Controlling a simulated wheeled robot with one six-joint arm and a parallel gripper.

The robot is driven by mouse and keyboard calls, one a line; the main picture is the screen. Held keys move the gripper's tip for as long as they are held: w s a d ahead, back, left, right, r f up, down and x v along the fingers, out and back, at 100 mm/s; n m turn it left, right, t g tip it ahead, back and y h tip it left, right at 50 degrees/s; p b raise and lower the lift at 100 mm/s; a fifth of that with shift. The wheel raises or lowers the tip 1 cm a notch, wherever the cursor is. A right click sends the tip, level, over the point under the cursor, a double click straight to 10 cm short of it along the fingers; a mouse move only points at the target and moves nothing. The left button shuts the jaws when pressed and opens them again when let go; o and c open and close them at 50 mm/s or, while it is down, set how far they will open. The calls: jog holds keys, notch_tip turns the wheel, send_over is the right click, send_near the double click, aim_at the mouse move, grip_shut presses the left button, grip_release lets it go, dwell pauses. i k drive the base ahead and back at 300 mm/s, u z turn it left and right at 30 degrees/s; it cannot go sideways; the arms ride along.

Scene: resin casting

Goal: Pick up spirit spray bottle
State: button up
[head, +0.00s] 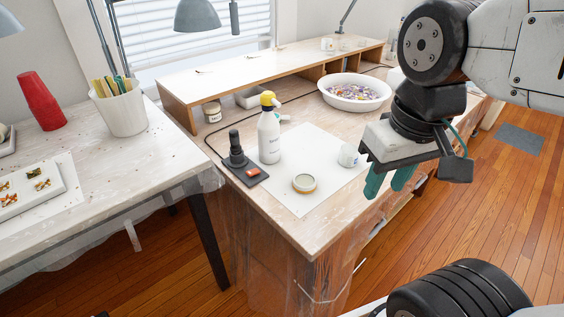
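A tape roll (304,183) and white cup (348,156) sit on the sheet (307,146). A bowl (355,103) stands behind. A second table (120,160) is at left.

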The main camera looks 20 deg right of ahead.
aim_at(268, 126)
jog(key=k, duration=0.7)
jog(key=z, duration=1.7)
jog(key=i, duration=1.55)
jog(key=u, duration=2.55)
jog(key=i, duration=0.5)
jog(key=z, duration=0.1)
